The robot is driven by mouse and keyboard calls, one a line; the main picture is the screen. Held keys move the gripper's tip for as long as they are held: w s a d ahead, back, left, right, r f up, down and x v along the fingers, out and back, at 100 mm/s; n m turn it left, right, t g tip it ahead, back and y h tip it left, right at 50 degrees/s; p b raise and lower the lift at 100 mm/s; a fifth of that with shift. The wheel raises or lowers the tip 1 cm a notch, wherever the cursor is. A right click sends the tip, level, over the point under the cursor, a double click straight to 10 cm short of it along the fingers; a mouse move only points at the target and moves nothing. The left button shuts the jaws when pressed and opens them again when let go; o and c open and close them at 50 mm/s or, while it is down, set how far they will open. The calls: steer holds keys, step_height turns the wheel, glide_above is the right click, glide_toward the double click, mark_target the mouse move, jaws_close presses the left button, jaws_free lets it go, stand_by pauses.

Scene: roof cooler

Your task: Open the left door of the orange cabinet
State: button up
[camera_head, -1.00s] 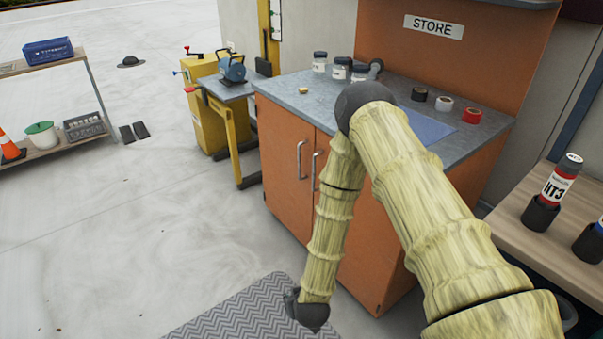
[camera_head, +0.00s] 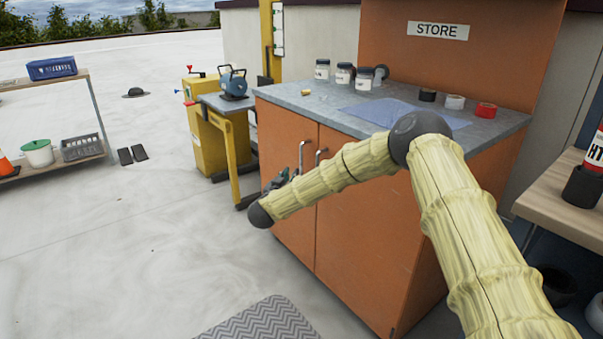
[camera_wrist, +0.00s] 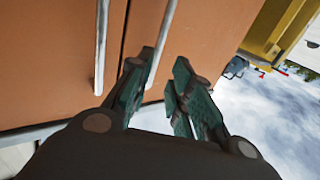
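The orange cabinet (camera_head: 370,232) stands ahead with both doors shut. Its left door (camera_head: 284,135) carries a vertical metal bar handle (camera_head: 301,156); the right door's handle (camera_head: 321,155) is beside it across the seam. My gripper (camera_head: 282,178) is in front of the left door, close to its handle and partly hidden by my arm. In the wrist view, which looks turned over, my gripper (camera_wrist: 165,58) has its dark green fingers apart. The left door's handle (camera_wrist: 161,40) shows between them, nearer one finger; contact is unclear. The right handle (camera_wrist: 102,42) is outside the fingers.
Jars (camera_head: 343,73) and tape rolls (camera_head: 455,101) stand on the grey countertop (camera_head: 300,97). A yellow stand with a blue machine (camera_head: 233,83) is close on the left. A grey mat (camera_head: 262,322) lies in front.

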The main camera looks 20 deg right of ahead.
mark_target(301, 163)
steer(key=b+x, duration=0.2)
steer(key=x, duration=0.7)
steer(key=shift+w+d+r, duration=0.1)
steer(key=shift+d, duration=0.3)
steer(key=shift+b+x, duration=0.3)
steer(key=shift+x, duration=0.55)
steer(key=shift+r, duration=0.1)
jaws_close()
